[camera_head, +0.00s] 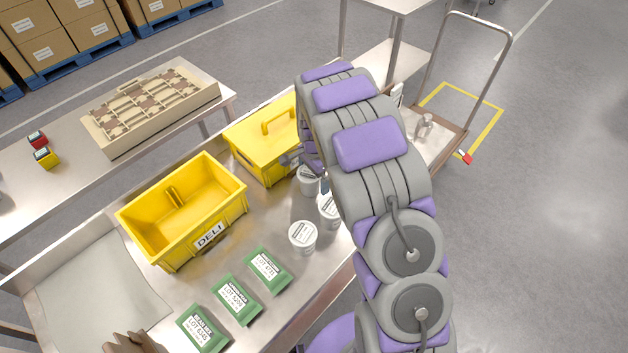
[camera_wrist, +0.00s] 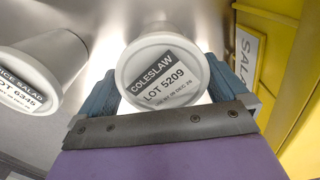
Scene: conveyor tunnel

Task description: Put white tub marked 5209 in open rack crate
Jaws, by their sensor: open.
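The white tub marked 5209 (camera_wrist: 162,78), labelled coleslaw, fills the middle of the wrist view. My gripper (camera_wrist: 160,86) is open, with one blue finger on each side of this tub; I cannot tell whether they touch it. In the head view a white tub (camera_head: 308,181) beside the gripper seems to be the same one, partly hidden by my arm. The open yellow crate (camera_head: 208,238), marked DELI, stands on the steel table left of the tubs and looks empty.
A lidded yellow crate (camera_head: 262,138) stands close beside the tub. Another white tub (camera_wrist: 35,70) reads 6345. White tubs (camera_head: 302,237) and green packs (camera_head: 236,299) lie nearer the table's front edge. A grey sheet (camera_head: 95,290) lies at left.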

